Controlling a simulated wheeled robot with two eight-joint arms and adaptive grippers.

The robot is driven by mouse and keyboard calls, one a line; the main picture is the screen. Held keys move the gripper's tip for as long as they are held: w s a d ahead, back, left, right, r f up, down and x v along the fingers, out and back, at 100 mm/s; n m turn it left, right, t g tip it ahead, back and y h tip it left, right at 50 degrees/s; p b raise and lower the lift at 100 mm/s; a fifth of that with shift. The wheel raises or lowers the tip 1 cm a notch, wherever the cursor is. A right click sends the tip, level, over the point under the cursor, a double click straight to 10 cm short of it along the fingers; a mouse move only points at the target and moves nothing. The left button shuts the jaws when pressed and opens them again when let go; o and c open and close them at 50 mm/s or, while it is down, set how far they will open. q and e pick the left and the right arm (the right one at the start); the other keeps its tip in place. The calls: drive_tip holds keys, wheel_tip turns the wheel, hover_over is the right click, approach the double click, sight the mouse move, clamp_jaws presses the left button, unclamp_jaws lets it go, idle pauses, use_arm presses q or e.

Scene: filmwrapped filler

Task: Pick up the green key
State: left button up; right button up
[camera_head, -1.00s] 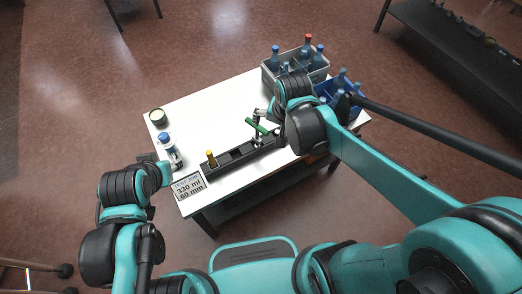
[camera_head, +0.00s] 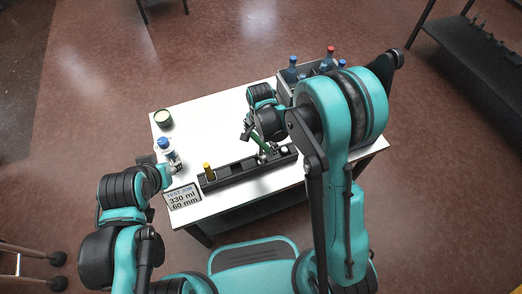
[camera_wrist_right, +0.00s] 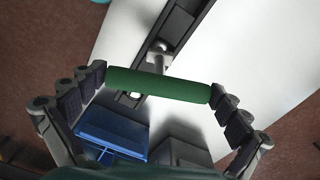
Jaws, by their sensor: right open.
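The green key (camera_head: 263,144) has a thick green cross handle and stands at the right part of the black rack on the white table. In the right wrist view its handle (camera_wrist_right: 160,85) lies crosswise over the rack, above a metal shank. My right gripper (camera_wrist_right: 163,86) is open, with one finger at each end of the handle; whether they touch it is unclear. In the head view my right gripper (camera_head: 250,132) is at the key, partly hidden by its own arm. My left gripper (camera_head: 157,166) is by the blue-capped bottle (camera_head: 165,150); its jaws are unclear.
The black rack (camera_head: 236,172) also holds a yellow-topped piece (camera_head: 208,172). A label card (camera_head: 183,196) lies at the front left, and a round tin (camera_head: 163,118) at the back left. A grey bottle crate (camera_head: 285,92) stands at the back; a blue crate (camera_wrist_right: 112,132) shows in the wrist view.

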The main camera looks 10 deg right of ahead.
wheel_tip(320, 180, down, 3)
drive_tip(key=shift+w+d+f+b, duration=0.1)
drive_tip(key=shift+d+b, duration=0.05)
drive_tip(key=shift+b, duration=0.3)
drive_tip(key=shift+c, duration=0.3)
drive_tip(key=c, duration=1.1)
drive_tip(key=shift+o, duration=0.2)
drive_tip(key=shift+r, duration=0.2)
wheel_tip(320, 180, up, 4)
drive_tip(key=shift+r+p, duration=0.1)
drive_tip(key=shift+p, duration=1.1)
drive_tip(key=s+a+r+p, duration=0.3)
drive_tip(key=s+a+r, duration=0.3)
drive_tip(key=a, duration=0.3)
drive_tip(key=shift+s+r, duration=0.3)
drive_tip(key=shift+s, duration=0.35)
